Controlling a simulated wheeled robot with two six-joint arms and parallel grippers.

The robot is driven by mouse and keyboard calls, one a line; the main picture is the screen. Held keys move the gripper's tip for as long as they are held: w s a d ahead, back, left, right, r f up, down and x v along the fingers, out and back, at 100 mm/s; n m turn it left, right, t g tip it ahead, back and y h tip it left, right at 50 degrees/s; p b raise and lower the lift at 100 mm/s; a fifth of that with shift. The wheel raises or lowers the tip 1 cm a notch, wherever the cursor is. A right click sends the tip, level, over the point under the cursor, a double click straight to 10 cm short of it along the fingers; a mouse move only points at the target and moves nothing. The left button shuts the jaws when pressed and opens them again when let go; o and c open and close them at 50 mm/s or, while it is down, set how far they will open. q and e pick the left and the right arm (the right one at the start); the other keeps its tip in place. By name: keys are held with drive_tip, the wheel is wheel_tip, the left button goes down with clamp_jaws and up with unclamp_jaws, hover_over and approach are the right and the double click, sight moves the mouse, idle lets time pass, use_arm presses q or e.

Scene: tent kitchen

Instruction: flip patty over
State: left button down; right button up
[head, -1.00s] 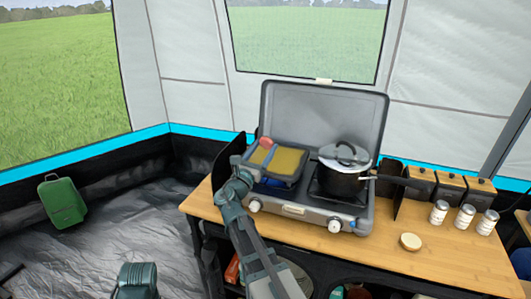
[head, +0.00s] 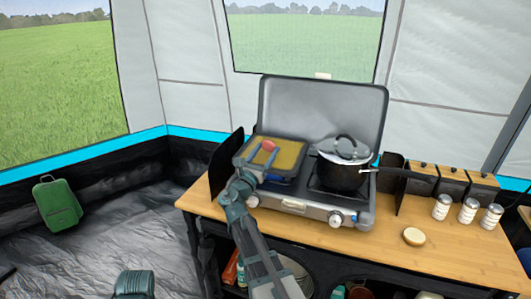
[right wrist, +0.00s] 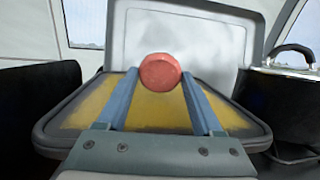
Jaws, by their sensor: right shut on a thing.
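The patty (head: 268,146) is a small pinkish-red disc. In the right wrist view the patty (right wrist: 160,70) is between my fingertips, with a round flat face turned towards the camera. My right gripper (head: 262,153) is shut on it, with blue-grey fingers (right wrist: 161,88) reaching over the griddle pan from the front. The pan (head: 292,180) has a dark rim and a yellow cooking surface (right wrist: 82,118), and sits on the left side of the camping stove. The patty appears raised over the pan; its exact height is unclear. My left gripper is not in view.
A lidded pot (head: 342,172) stands on the stove (head: 295,206), right of the pan. The stove's raised lid (head: 322,108) is behind both. Jars (head: 467,211) and a pale round object (head: 413,236) are at right on the table. The front right tabletop is largely clear.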

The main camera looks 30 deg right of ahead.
drive_tip(key=shift+d+f, duration=0.1)
drive_tip(key=shift+f, duration=0.1)
drive_tip(key=o, duration=1.2)
drive_tip(key=shift+c, duration=0.2)
drive_tip(key=shift+o, duration=1.8)
drive_tip(key=shift+w+d+f, duration=0.1)
drive_tip(key=shift+s+a, duration=0.65)
drive_tip(key=shift+a, duration=0.3)
drive_tip(key=shift+s+a, duration=0.6)
drive_tip(key=shift+a, duration=0.35)
drive_tip(key=shift+s+a, duration=0.65)
drive_tip(key=shift+a, duration=0.3)
